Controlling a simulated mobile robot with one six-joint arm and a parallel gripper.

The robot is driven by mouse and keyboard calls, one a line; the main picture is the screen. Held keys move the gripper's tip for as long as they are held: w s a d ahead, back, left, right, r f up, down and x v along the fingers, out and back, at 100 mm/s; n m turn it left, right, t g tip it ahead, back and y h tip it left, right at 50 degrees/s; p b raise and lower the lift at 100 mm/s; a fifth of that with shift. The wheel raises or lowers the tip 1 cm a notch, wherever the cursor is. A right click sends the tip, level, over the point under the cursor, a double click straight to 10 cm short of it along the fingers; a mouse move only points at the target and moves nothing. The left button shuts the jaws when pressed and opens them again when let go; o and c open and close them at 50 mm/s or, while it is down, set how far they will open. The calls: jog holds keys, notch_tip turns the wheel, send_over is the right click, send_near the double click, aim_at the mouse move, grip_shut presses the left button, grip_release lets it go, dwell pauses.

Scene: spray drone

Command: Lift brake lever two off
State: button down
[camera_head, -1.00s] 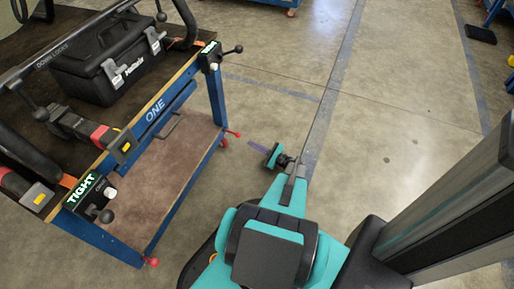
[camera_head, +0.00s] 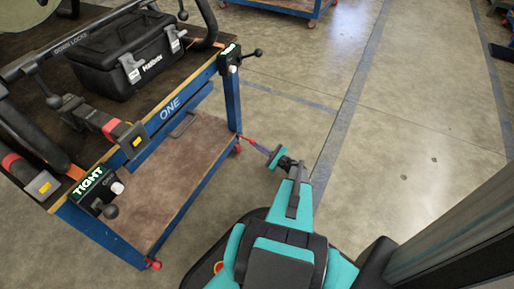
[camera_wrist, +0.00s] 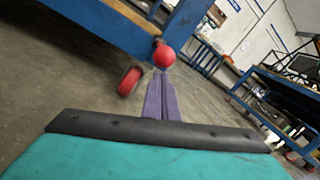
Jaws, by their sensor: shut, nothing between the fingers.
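A red brake lever (camera_head: 249,141) sticks out low at the blue cart's near right leg. In the wrist view its red ball knob (camera_wrist: 164,57) shows just beyond my fingertips. My gripper (camera_head: 264,149) has purple fingers held together and empty. In the wrist view my gripper (camera_wrist: 160,76) points straight at the knob; whether it touches the knob I cannot tell. A second red brake lever (camera_head: 153,264) sits at the cart's near left foot, away from my gripper. No number shows on either lever.
The blue cart (camera_head: 232,98) marked ONE carries a black case (camera_head: 125,60) on top and has a brown lower shelf (camera_head: 180,165). A red caster wheel (camera_wrist: 131,80) stands left of the knob. Concrete floor (camera_head: 400,150) to the right is clear.

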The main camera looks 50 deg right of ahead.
jog(key=shift+s+a+r, duration=0.2)
jog(key=shift+r, duration=0.15)
jog(key=shift+s+d+r, duration=0.1)
jog(key=shift+r, duration=0.1)
